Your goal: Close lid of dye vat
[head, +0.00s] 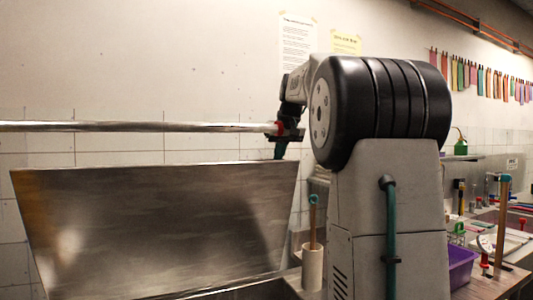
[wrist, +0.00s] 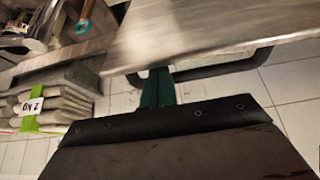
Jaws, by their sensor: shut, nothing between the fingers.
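The dye vat's lid (head: 150,235) is a large brushed-steel panel, raised and tilted, at the lower left of the head view. What looks like its steel edge fills the top of the wrist view (wrist: 210,28), with a dark bar handle (wrist: 225,70) below it. My gripper (head: 280,150) is near the lid's upper right corner in the head view. In the wrist view its teal fingers (wrist: 157,88) are together and empty, close to the handle. I cannot tell whether they touch it. The vat below the lid is mostly out of view.
A steel bar (head: 140,126) runs across above the lid. A pale cylinder (head: 312,268) holds a teal-topped wooden stick beside the lid. A purple bin (head: 461,266) stands right of my arm. Folded grey cloths (wrist: 65,104) lie at left in the wrist view.

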